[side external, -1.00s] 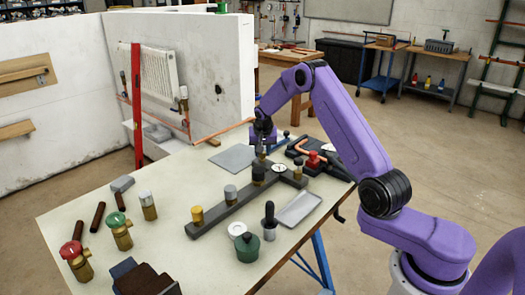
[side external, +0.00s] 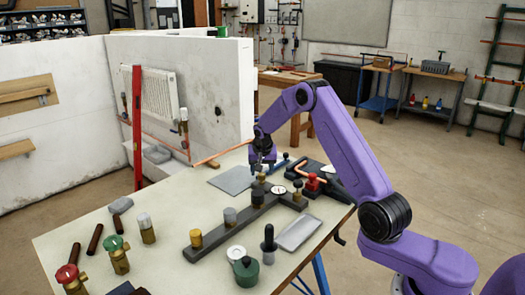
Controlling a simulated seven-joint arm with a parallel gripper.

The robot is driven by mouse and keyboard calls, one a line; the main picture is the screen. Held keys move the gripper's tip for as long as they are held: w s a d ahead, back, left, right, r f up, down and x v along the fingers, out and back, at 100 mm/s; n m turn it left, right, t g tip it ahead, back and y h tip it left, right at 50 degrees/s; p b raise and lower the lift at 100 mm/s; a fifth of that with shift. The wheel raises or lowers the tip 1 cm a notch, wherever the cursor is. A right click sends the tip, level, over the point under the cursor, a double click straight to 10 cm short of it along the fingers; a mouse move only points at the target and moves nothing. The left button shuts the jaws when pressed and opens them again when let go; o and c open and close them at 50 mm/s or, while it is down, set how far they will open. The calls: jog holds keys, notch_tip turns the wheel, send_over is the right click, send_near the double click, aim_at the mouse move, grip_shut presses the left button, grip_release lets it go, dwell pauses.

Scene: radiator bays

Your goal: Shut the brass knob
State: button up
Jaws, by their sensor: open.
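A dark grey manifold bar (side external: 212,241) lies slantwise on the table with several knobs standing on it. A yellow, brass-looking knob (side external: 196,239) is at its near left end, followed by a grey knob (side external: 230,216) and a black knob (side external: 258,195). A small brass-coloured piece (side external: 262,178) shows just under my gripper (side external: 262,168) at the far end. I cannot tell which of the two is the task's brass knob. My gripper points down, open, above or around that far piece; its fingers are small and partly hide it, so contact is unclear.
A round white gauge (side external: 279,190) sits right of my gripper, near a red-knobbed fitting (side external: 312,183). A grey tray (side external: 299,233), a green pot (side external: 246,271) and loose valves (side external: 118,254) stand nearer. A flat grey plate (side external: 231,179) lies left of my gripper.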

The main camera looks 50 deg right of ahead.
jog(key=v, duration=1.5)
jog(key=shift+r, duration=0.25)
jog(key=s+a+n+y, duration=0.2)
jog(key=s+a+n, duration=0.4)
jog(key=s+a, duration=0.3)
jog(key=s+a+n+y, duration=0.1)
jog(key=s+a+n, duration=0.45)
jog(key=a, duration=0.65)
jog(key=s+d+f+n+g, duration=0.1)
jog(key=s+f+n+g, duration=0.2)
jog(key=s+n, duration=0.7)
jog(key=s, duration=1.6)
jog(key=shift+s+d+y, duration=0.2)
jog(key=shift+s+y, duration=0.1)
jog(key=shift+y, duration=0.1)
